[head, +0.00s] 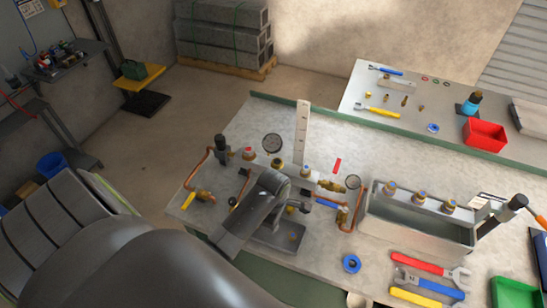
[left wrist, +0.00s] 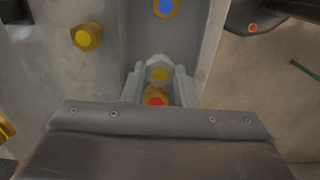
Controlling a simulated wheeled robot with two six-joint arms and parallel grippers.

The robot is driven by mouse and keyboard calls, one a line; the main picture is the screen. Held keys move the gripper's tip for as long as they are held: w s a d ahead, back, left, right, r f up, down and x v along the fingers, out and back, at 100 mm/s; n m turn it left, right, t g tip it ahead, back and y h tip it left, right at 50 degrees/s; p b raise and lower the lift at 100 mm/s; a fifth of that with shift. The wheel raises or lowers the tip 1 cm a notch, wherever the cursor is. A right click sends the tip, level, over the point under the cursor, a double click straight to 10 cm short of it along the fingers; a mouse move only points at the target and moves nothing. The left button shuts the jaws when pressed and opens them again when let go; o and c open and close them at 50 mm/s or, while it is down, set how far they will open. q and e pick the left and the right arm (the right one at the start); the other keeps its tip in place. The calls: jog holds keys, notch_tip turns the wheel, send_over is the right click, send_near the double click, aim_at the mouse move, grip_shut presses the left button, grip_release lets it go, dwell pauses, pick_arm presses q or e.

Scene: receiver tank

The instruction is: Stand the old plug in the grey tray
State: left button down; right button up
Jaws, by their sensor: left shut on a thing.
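My left gripper (left wrist: 158,84) points down over a small grey tray (head: 266,238) and is shut on a plug. In the left wrist view, a dull hex piece with a yellow centre (left wrist: 158,74) and a brass hex piece with a red top (left wrist: 155,97) show between the fingers. I cannot tell which of them is gripped, or whether the held plug touches the tray floor. A blue-topped plug (left wrist: 165,7) stands in the tray (left wrist: 193,35). My left arm hides part of the tray in the head view. My right gripper is not in view.
A large grey open box (head: 415,230) with several blue-topped fittings stands to the right. Copper pipes (head: 193,172) and a ruler-like upright (head: 302,128) are near my arm. Wrenches (head: 425,264) and a blue ring (head: 351,263) lie in front. A red bin (head: 485,132) is at the back.

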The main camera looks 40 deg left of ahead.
pick_arm(q)
jog(key=shift+f, duration=1)
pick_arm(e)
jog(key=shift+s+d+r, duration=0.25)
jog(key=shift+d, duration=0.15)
pick_arm(q)
jog(key=shift+f, duration=0.15)
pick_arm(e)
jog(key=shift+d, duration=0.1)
pick_arm(q)
jog(key=c, duration=1.1)
grip_release()
jog(key=shift+c, duration=0.2)
